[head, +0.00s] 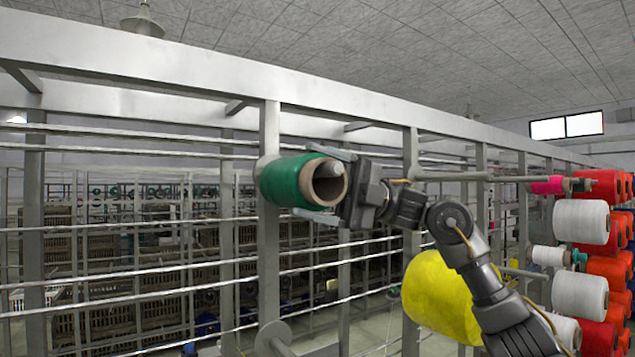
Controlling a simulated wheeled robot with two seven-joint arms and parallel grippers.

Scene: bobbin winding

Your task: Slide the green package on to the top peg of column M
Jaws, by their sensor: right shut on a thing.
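The green package (284,182) lies sideways, with its open brown cardboard core facing me, in front of a grey upright post (269,245) of the rack. My right gripper (314,183) is shut on it, one finger above and one below its near end. A pale rounded tip, which looks like a peg end (331,171), shows inside the core. The far end of the package is close to the post; I cannot tell whether it touches. No column letter is readable. My left gripper is not in view.
A yellow package (437,297) is behind my right forearm. A long bare peg (455,177) runs to the right behind the wrist. White and red packages (580,222) fill the right side. A disc-based peg (274,338) sits low on the post. Horizontal rails cross the rack.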

